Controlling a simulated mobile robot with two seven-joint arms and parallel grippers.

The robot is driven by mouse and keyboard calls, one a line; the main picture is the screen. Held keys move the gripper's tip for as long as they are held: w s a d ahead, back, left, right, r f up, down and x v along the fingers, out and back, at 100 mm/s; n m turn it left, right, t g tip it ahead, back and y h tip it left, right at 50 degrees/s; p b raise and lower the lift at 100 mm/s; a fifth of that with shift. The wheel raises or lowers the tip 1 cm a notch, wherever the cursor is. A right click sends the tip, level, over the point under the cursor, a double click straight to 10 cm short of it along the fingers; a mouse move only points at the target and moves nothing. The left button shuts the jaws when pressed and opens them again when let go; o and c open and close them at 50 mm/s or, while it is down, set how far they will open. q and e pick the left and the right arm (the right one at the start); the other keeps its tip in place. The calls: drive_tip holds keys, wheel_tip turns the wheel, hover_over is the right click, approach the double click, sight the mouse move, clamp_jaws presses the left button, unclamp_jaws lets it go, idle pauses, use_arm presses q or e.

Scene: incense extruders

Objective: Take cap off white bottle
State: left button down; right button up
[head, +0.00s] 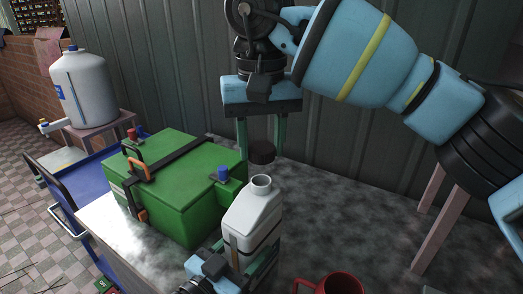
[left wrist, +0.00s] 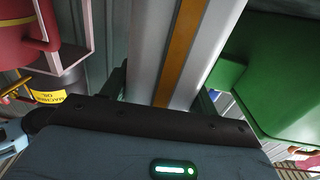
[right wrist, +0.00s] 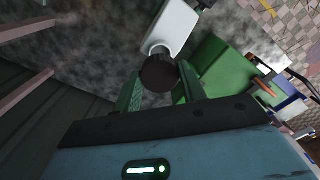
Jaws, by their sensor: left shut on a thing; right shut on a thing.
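The white bottle (head: 250,222) stands upright on the dark mottled table, its neck open at the top. My left gripper (head: 250,258) is low at the bottle, shut on its body; the bottle's pale side with an orange stripe fills the middle of the left wrist view (left wrist: 175,45). The black cap (head: 262,152) is off the bottle, a little above the open neck. My right gripper (head: 259,140) points down and is shut on the cap, which also shows between the green fingers in the right wrist view (right wrist: 158,73).
A green case (head: 185,185) with a black strap and a blue knob stands left of the bottle. A red mug (head: 342,284) is at the front edge. A large white jug (head: 85,90) stands at the back left above a blue cart (head: 85,185). The table right of the bottle is clear.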

use_arm(q)
drive_tip(key=shift+c, duration=1.6)
unclamp_jaws()
drive_tip(key=b+v, duration=0.1)
drive_tip(key=v, duration=1)
drive_tip(key=shift+f, duration=0.1)
use_arm(e)
drive_tip(key=shift+w+f, duration=0.2)
drive_tip(key=shift+f, duration=0.9)
use_arm(q)
drive_tip(key=shift+s+a, duration=0.35)
drive_tip(key=shift+s, duration=0.05)
use_arm(e)
drive_tip(key=shift+f, duration=0.1)
